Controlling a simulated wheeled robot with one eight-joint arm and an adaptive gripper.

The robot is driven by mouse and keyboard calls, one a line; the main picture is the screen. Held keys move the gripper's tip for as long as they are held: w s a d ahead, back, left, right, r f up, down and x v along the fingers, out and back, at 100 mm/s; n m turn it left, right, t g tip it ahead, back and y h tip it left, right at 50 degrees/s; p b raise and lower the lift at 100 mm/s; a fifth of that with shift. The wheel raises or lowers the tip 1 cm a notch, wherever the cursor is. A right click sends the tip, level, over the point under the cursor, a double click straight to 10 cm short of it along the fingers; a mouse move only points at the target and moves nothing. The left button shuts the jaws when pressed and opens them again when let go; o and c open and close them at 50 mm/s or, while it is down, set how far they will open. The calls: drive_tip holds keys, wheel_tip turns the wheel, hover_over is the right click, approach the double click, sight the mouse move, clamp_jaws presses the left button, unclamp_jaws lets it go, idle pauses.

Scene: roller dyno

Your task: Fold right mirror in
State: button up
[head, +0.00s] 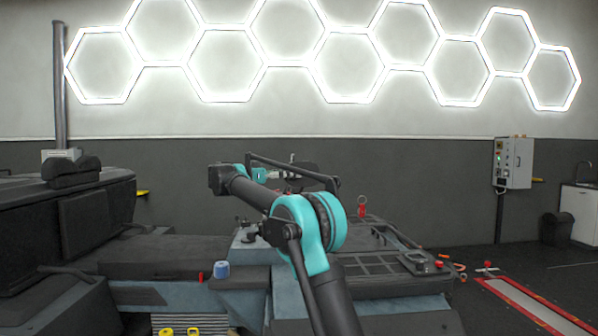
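I cannot clearly make out a right mirror. A black rounded piece (73,172) sits on top of the dark bulky body at the left, and I cannot tell whether it is a mirror. My arm rises from the bottom middle, bends at a large teal joint and reaches up and left to a black elbow. Its far end turns back right through a small teal joint. My gripper (290,175) seems to be there, small and dark among black bars. Its fingers are too small and overlapped to read, and I cannot tell what it touches.
A blue-grey bench-like structure with a black tray (385,264) spans the middle. A blue cup-like thing (222,271) and a red cylinder (201,277) stand on its near left. A grey control box (513,162) hangs on the right wall. Red-edged floor strips (525,307) lie at the right.

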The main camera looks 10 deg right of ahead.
drive_tip(key=v, duration=0.8)
drive_tip(key=shift+s+a, duration=0.1)
